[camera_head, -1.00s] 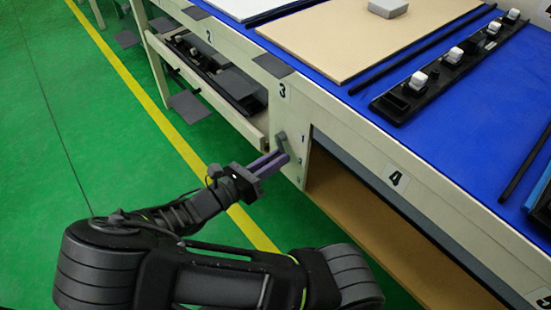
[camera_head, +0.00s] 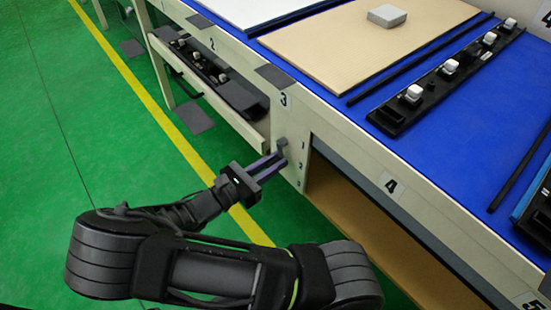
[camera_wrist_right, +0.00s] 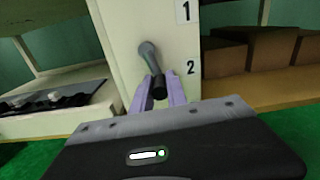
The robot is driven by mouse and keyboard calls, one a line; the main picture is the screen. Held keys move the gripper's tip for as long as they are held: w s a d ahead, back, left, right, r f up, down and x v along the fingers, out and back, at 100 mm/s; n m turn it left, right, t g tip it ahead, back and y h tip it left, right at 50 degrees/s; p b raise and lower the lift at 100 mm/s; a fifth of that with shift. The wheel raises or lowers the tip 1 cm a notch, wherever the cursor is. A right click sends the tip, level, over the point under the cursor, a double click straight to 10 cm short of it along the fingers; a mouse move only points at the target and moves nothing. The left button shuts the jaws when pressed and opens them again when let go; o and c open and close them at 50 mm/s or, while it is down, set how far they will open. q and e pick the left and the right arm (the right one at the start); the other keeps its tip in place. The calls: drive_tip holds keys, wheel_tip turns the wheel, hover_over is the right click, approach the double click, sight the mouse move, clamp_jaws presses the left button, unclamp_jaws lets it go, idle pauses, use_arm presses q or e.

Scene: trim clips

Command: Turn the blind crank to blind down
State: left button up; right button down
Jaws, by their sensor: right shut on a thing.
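The blind crank (camera_head: 283,144) is a small grey lever on the cream table post, beside the labels 1 and 2. In the right wrist view the crank arm (camera_wrist_right: 149,56) slants down slightly to the right, ending in a dark round handle (camera_wrist_right: 158,89). My right gripper (camera_head: 276,161) reaches it from the front left. Its purple fingers (camera_wrist_right: 159,91) stand on either side of the handle and are shut on it. A narrow grey strip (camera_head: 345,165) runs under the table edge above the open bay; I cannot tell if it is the blind. My left gripper is not in view.
The blue tabletop (camera_head: 440,150) holds a tan board (camera_head: 330,60), a grey block (camera_head: 387,15) and a black rail with white clips (camera_head: 450,75). A lower shelf (camera_head: 225,95) holds dark parts left of the post. Green floor lies open at left.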

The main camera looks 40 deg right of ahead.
drive_tip(key=shift+w+m+p, duration=0.4)
drive_tip(key=shift+m+p, duration=0.15)
drive_tip(key=shift+m, duration=0.55)
drive_tip(key=shift+w+m+p, duration=0.3)
drive_tip(key=shift+m, duration=0.4)
drive_tip(key=c, duration=1.3)
unclamp_jaws()
drive_tip(key=a+p, duration=0.1)
drive_tip(key=a, duration=0.6)
drive_tip(key=shift+w+a+f, duration=0.1)
drive_tip(key=shift+a, duration=0.3)
